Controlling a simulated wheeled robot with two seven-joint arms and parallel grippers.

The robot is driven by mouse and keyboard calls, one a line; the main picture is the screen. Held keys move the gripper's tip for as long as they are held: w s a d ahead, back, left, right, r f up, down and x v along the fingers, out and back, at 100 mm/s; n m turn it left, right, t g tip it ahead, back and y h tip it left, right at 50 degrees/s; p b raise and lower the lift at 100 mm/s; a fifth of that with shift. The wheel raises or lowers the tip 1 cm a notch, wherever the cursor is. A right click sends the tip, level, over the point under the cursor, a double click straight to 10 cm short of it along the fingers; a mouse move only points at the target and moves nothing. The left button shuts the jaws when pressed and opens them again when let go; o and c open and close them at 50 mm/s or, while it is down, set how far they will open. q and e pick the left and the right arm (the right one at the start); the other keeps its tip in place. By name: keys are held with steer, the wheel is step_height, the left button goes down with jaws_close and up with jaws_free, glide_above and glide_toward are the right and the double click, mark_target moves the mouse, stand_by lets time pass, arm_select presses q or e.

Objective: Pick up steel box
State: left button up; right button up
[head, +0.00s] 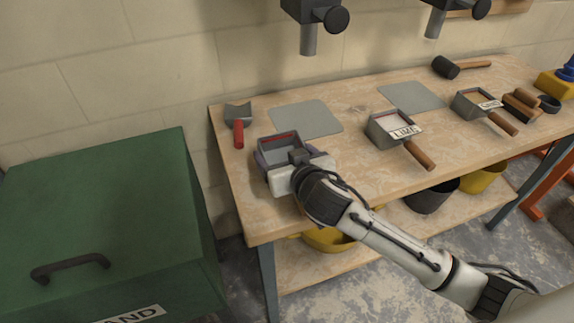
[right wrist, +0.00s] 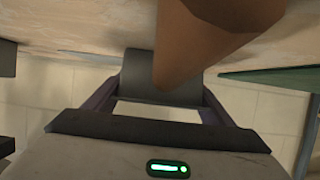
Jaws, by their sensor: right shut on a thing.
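A small open steel box (head: 277,143) with grey walls and a red strip inside its far edge is at the left part of the workbench. My right gripper (head: 290,156) reaches it from the front and is shut on it, with dark purple-grey fingers on either side. In the right wrist view, a grey piece of the box (right wrist: 155,92) lies between the fingers, and a brown tapered handle (right wrist: 215,38) juts over it towards the camera. The gripper hides the box's near side in the head view. I cannot tell whether the box is clear of the bench. My left gripper is not in view.
The wooden workbench (head: 345,165) also holds a red-handled trowel (head: 239,130), a steel box labelled LIME (head: 382,130), another labelled box (head: 466,105), grey mats (head: 305,118) and a mallet (head: 446,67). Dispensers (head: 308,38) hang above. A green bin (head: 110,215) stands left.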

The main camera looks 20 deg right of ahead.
step_height(320, 180, up, 10)
steer(key=p, duration=0.1)
steer(key=f, duration=0.2)
steer(key=f+g+p, duration=0.1)
steer(key=f, duration=0.2)
steer(key=f+g+p, duration=0.1)
steer(key=f, duration=0.2)
steer(key=shift+w+f, duration=0.2)
steer(key=shift+w, duration=0.05)
steer(key=shift+a+f, duration=0.1)
steer(key=shift+f, duration=0.35)
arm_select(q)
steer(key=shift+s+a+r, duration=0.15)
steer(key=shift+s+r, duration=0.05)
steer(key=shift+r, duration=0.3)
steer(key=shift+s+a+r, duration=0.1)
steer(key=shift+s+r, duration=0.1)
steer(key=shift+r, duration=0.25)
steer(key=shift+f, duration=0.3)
arm_select(e)
steer(key=shift+f, duration=0.6)
steer(key=o, duration=1.3)
